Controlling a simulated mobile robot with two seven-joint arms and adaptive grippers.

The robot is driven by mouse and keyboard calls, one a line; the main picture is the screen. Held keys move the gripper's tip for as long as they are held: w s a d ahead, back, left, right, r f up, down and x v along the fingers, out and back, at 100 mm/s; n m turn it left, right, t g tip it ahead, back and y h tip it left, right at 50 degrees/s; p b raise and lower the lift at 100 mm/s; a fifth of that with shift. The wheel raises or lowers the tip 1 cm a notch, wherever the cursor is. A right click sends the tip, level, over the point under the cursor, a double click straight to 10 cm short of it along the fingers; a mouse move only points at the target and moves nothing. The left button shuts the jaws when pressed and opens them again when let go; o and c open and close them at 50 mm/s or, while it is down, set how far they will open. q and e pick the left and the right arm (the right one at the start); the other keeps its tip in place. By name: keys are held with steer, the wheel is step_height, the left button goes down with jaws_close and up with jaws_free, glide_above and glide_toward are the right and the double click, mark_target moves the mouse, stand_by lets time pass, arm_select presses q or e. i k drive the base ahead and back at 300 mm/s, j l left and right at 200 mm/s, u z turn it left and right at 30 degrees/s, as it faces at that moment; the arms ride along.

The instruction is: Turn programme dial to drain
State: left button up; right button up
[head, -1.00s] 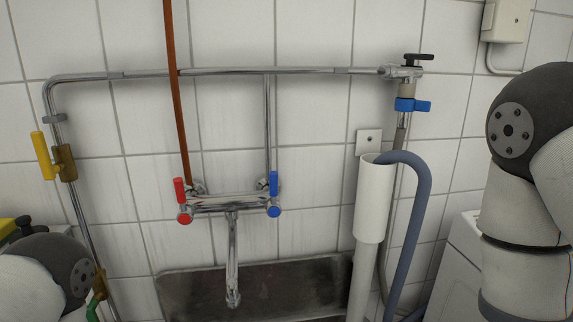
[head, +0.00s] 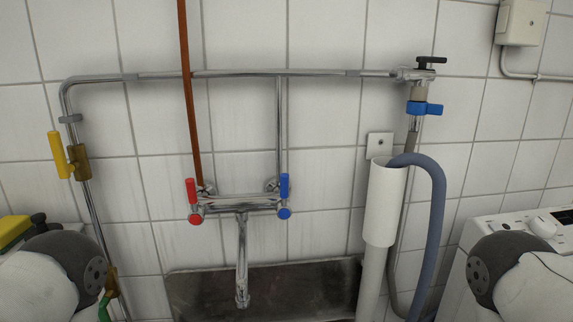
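A white machine (head: 455,262) stands at the lower right of the head view, with its top and control panel partly showing. A white rounded knob (head: 543,227) sits on its panel, next to a dark display (head: 565,216); I cannot read any dial markings. My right arm covers part of the machine's front. My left arm shows at the lower left. Neither gripper is in the picture.
A metal sink (head: 290,288) with a mixer tap (head: 240,203) stands in the middle. A grey drain hose (head: 436,205) hooks into a white standpipe (head: 381,205) left of the machine. A yellow-handled valve (head: 59,155) is at left.

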mark_target(543, 227)
steer(key=z, duration=1.55)
steer(key=l+z, duration=0.15)
steer(key=k, duration=0.05)
